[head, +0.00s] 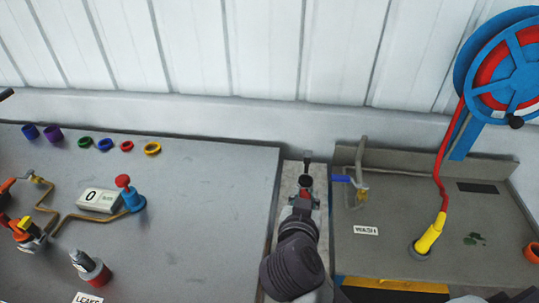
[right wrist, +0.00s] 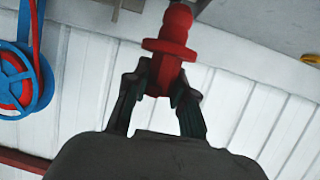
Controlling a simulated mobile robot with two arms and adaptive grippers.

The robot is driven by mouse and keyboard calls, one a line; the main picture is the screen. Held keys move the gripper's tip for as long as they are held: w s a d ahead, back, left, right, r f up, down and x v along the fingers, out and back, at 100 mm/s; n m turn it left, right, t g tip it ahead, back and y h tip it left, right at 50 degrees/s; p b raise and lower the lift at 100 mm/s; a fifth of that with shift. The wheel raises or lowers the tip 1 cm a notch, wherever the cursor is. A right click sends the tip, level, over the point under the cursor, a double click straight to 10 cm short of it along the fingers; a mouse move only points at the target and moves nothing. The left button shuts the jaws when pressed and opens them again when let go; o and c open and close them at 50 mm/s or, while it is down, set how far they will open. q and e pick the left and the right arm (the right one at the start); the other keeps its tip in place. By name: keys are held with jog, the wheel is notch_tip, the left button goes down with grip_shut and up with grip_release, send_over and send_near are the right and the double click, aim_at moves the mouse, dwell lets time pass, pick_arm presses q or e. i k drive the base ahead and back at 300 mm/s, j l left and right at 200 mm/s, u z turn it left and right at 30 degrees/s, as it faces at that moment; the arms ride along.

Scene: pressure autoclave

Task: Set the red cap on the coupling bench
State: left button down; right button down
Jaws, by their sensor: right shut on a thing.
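The red cap (right wrist: 172,42) has a rounded top and a wide flange. In the right wrist view, the two dark fingers of my right gripper (right wrist: 163,85) are shut around its lower part. In the head view, my right gripper (head: 305,188) is over the gap between two grey benches, with a little red showing at the fingers. The left bench (head: 215,200) carries pipe fittings and a "LEAKS" label, so it may be the coupling bench; no label confirms this. My left gripper is not in view.
Several coloured rings (head: 104,144) lie along the left bench's back. A blue fitting with a red knob (head: 131,195) stands beside a "0" display (head: 98,200). The right bench (head: 375,265) has a "WASH" label, a tap (head: 360,188) and a yellow nozzle (head: 430,235). The left bench's right part is clear.

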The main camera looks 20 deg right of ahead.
aim_at(191, 285)
jog(key=k+j+u, duration=0.15)
jog(key=k+u, duration=0.3)
jog(key=k, duration=0.2)
jog(key=i+l+u, duration=0.1)
jog(key=l+u, duration=0.35)
jog(key=l, duration=0.15)
jog(key=l+u, duration=0.5)
jog(key=i+l, duration=0.05)
jog(key=l, duration=0.05)
